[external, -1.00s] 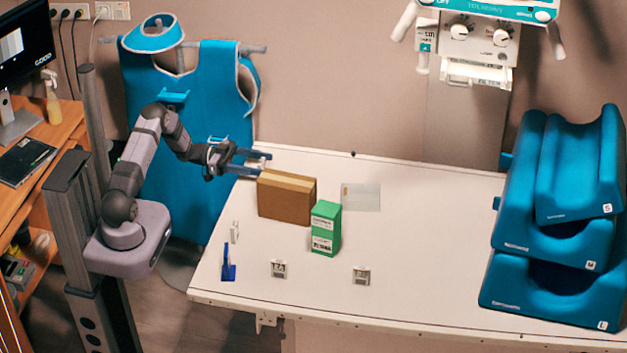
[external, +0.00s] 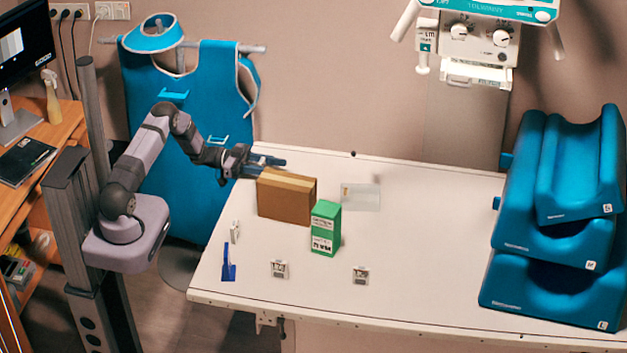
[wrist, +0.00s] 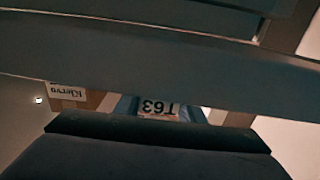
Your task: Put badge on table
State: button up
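Two small grey-white pieces with dark-marked labels, possibly badges, stand apart on the white table (external: 430,285) near its front edge: a left one (external: 279,269) and a right one (external: 361,275). I cannot tell which thing is the badge. My gripper (external: 272,163) is over the table's back left edge, just behind the brown box (external: 286,197). In the wrist view, dark gripper parts cover most of the picture. A label reading T63 (wrist: 160,108) shows upside down on a bluish thing between them. Whether the gripper holds it is unclear.
A green box (external: 325,229) stands beside the brown box, with a clear piece (external: 361,197) behind it. A blue stand (external: 228,264) and a small white piece (external: 234,232) are at the left. Blue cushions (external: 555,220) fill the right end. The table's middle right is clear.

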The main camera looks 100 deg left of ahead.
jog(key=c, duration=0.3)
jog(key=shift+r, duration=0.1)
notch_tip(320, 180, up, 14)
jog(key=p, duration=0.3)
jog(key=shift+r, duration=0.2)
dwell(0.7)
dwell(0.5)
notch_tip(320, 180, down, 5)
jog(key=b, duration=0.4)
jog(key=shift+r+b, duration=0.2)
jog(key=shift+b, duration=0.15)
jog(key=shift+f, duration=0.1)
